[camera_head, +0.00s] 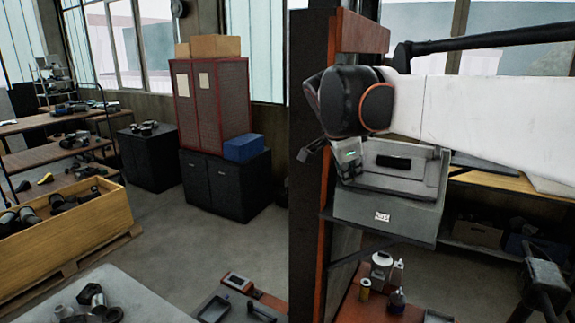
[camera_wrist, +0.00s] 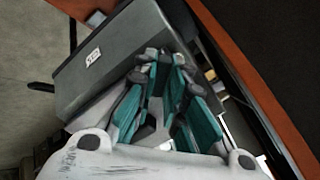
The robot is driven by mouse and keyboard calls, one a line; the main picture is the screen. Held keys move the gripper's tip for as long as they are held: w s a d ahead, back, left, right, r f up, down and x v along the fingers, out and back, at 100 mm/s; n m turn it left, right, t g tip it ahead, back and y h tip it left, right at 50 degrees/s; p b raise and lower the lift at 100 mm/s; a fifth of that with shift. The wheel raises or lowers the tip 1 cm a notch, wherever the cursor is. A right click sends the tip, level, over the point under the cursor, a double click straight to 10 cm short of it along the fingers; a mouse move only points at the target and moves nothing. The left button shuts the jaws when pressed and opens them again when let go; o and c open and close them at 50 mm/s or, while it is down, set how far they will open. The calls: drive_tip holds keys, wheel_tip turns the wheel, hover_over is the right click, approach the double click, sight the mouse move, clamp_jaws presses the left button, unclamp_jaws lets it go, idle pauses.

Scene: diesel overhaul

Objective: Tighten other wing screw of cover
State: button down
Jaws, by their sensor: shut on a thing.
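The grey box (camera_head: 385,212) stands on a shelf at the right, with its lid-like cover (camera_head: 400,160) on top and a white label on its front. The box also shows in the wrist view (camera_wrist: 120,55). My gripper (camera_head: 348,160) is at the upper left corner of the box, below my arm's dark wrist. In the wrist view, its teal-padded fingers (camera_wrist: 165,58) come together at the box's edge. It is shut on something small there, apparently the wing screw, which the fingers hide. The other wing screw is not clear to see.
An orange post (camera_head: 335,110) rises close to the left of the box and gripper. Bottles (camera_head: 380,268) stand on an orange surface below. A red cabinet (camera_head: 212,95), a wooden crate (camera_head: 75,230) and shelving are farther left. Open floor lies between.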

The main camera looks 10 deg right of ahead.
drive_tip(key=m, duration=0.4)
drive_tip(key=c, duration=1.5)
unclamp_jaws()
drive_tip(key=shift+o, duration=0.2)
